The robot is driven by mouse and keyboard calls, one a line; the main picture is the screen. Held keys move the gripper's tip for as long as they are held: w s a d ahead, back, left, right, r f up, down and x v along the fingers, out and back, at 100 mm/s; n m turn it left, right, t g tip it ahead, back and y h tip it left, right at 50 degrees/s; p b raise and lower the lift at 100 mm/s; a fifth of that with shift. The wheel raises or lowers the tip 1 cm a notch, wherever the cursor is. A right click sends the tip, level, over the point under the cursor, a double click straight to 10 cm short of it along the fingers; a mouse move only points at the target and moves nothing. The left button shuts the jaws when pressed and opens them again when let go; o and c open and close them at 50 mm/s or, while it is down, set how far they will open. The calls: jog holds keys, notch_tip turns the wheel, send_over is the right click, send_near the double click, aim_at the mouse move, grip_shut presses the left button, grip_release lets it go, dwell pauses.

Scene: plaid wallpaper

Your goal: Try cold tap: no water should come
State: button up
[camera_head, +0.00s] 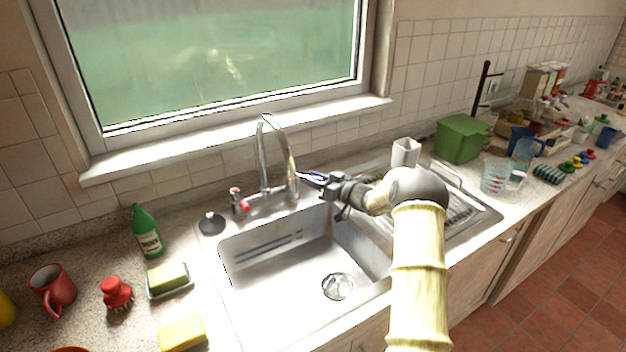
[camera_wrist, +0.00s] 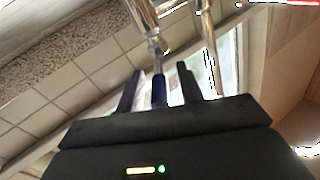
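The chrome faucet (camera_head: 263,158) stands at the back of the sink (camera_head: 290,285), with a tall curved spout. A red-marked tap (camera_head: 238,203) is on its left. The cold tap's blue handle (camera_wrist: 159,92) lies between my gripper's two fingers (camera_wrist: 160,78) in the wrist view, with a visible gap on each side. My gripper (camera_head: 316,181) is open at the right of the faucet in the head view, where it and the spout largely hide the cold tap. No water stream shows in the basin.
A green bottle (camera_head: 147,232), a sponge dish (camera_head: 169,281), a red brush (camera_head: 116,293) and a red mug (camera_head: 52,290) stand left of the sink. A white container (camera_head: 405,152) and a green bin (camera_head: 461,139) are right of my gripper. The window sill (camera_head: 235,140) runs behind the faucet.

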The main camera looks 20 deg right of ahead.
aim_at(313, 177)
notch_tip(313, 177, up, 10)
jog(key=shift+f+b, duration=0.1)
jog(key=shift+b, duration=0.4)
